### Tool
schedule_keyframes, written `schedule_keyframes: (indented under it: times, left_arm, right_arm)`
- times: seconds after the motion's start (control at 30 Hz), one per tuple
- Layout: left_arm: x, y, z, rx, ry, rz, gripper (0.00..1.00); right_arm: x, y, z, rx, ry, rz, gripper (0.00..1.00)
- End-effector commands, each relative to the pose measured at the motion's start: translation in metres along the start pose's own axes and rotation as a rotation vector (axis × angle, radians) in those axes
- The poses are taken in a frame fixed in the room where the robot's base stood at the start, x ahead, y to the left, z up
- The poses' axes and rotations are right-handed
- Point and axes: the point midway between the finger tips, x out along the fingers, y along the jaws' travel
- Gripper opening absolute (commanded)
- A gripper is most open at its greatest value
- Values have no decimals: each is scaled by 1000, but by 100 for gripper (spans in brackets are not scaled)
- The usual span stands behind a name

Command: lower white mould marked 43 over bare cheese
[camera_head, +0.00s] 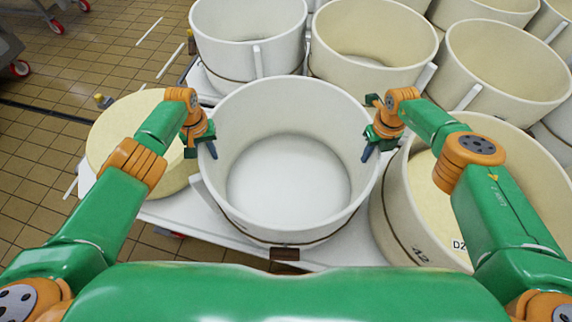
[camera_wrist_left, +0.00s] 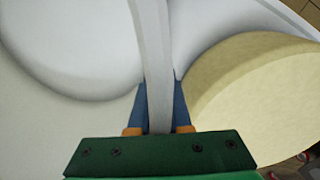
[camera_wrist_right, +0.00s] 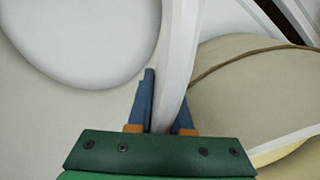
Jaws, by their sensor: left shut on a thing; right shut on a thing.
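A large white mould (camera_head: 290,222) stands upright and open in the middle; white surface shows through it. I see no number 43 on it. My left gripper (camera_head: 210,149) is shut on its left wall; that wall (camera_wrist_left: 153,60) shows between the fingers in the left wrist view. My right gripper (camera_head: 370,150) is shut on its right wall, also seen in the right wrist view (camera_wrist_right: 178,60). The bare cheese (camera_head: 135,130), a thick pale yellow wheel, lies left of the mould, partly behind my left arm. I cannot tell whether the mould touches the table.
The white table (camera_head: 345,252) carries these things. A cream mould marked 42 (camera_head: 400,225) with cheese inside stands close on the right. Several more moulds, including a white one (camera_head: 248,35), stand behind. Tiled floor (camera_head: 35,150) is open at the left.

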Motion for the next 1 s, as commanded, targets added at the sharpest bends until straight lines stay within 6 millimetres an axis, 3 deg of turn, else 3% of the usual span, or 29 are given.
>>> schedule_keyframes:
  times: [0.67, 1.0]
  left_arm:
    - [-4, -2, -1, -4, 1, -4, 0]
    - [-49, -2, 0, -4, 1, -5, 0]
  right_arm:
    - [-5, -2, 0, 3, -1, -4, 0]
    - [-49, -3, 0, 3, 0, -5, 0]
